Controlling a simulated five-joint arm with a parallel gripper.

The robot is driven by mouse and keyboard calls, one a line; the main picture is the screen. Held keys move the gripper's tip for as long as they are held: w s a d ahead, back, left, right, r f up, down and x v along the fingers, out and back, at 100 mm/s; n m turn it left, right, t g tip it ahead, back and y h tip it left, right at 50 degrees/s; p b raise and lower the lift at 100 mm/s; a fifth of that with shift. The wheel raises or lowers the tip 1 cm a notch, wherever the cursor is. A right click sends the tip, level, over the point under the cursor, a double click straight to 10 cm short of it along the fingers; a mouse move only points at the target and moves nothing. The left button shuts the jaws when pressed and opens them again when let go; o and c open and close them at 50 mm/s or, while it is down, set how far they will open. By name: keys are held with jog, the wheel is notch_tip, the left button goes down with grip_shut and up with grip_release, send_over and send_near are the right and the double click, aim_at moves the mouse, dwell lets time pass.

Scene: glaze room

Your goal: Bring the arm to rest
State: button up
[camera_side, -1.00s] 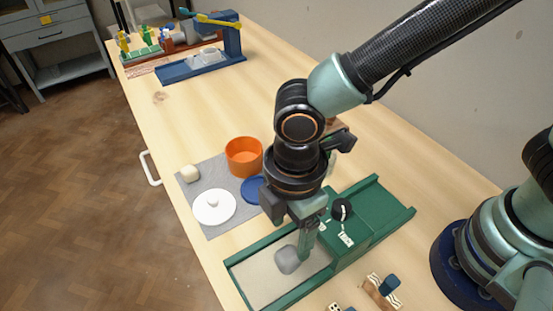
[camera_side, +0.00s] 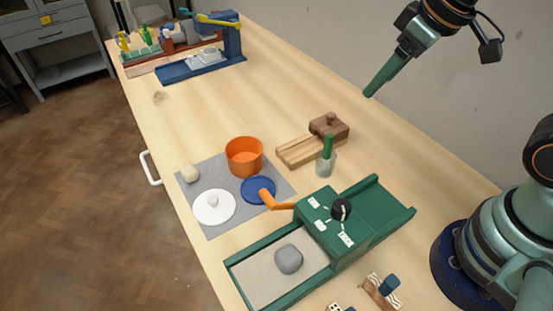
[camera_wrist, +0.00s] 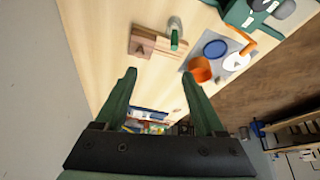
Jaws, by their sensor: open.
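My gripper (camera_side: 384,79) is raised at the upper right of the side view, above the far right side of the table and close to the wall. It touches nothing. In the wrist view my gripper (camera_wrist: 158,92) shows its two green fingers spread apart, with nothing between them. A grey lump (camera_side: 288,259) sits on the pale bed of the green machine (camera_side: 322,215), well below and left of my gripper.
An orange pot (camera_side: 244,157), a white lid (camera_side: 213,207) and a blue disc (camera_side: 257,189) are on a grey mat (camera_side: 228,229). A wooden block (camera_side: 329,125) stands behind a green-handled tool (camera_side: 327,150). A blue frame (camera_side: 233,43) is at the far end.

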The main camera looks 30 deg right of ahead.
jog(key=d+m, duration=0.2)
jog(key=d, duration=0.2)
jog(key=shift+s+d+r+m+t+h, duration=0.2)
jog(key=shift+s+r+m+t+h, duration=0.1)
jog(key=shift+s+r+m+t, duration=0.1)
